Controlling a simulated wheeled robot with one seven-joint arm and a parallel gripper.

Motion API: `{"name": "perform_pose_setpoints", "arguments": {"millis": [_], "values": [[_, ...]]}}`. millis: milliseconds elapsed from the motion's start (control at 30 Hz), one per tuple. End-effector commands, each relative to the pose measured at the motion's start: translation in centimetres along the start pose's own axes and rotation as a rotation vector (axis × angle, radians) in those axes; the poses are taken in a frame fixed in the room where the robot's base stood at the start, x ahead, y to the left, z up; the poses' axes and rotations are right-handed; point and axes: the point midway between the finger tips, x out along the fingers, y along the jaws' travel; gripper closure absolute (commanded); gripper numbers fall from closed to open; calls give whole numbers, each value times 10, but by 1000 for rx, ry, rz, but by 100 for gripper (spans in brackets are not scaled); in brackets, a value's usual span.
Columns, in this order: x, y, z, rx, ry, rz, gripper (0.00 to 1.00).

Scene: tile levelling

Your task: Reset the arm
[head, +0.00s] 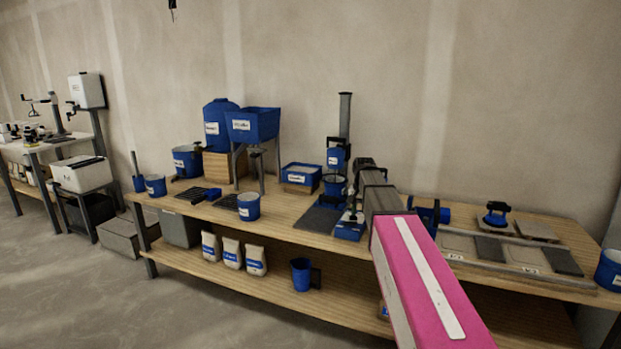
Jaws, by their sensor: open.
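My arm reaches in from the lower right, with its pink link in front and its grey links over the workbench (300,237). My gripper (353,208) is at the far end of the arm, low over the middle of the bench, beside the mixer stand (345,120). It is open, small in view and partly covered by my arm links. I see nothing held in it. A blue-based device (349,231) lies just below it; I cannot tell whether they touch.
A blue hopper (252,125), a blue tray (300,177) and several buckets stand to the left. Tile boards (510,252) and a blue-handled suction cup (496,213) lie to the right. White bags (232,253) and a blue jug (301,274) sit on the lower shelf.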

Motion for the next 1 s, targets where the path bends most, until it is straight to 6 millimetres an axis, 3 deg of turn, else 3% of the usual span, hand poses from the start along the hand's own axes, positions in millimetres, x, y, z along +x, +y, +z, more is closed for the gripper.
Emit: {"name": "perform_pose_setpoints", "arguments": {"millis": [467,800,1000], "values": [[75,22,59,-93,-2,1,60],[168,61,158,-244,-2,1,60],[205,81,211,-327,1,0,60]]}}
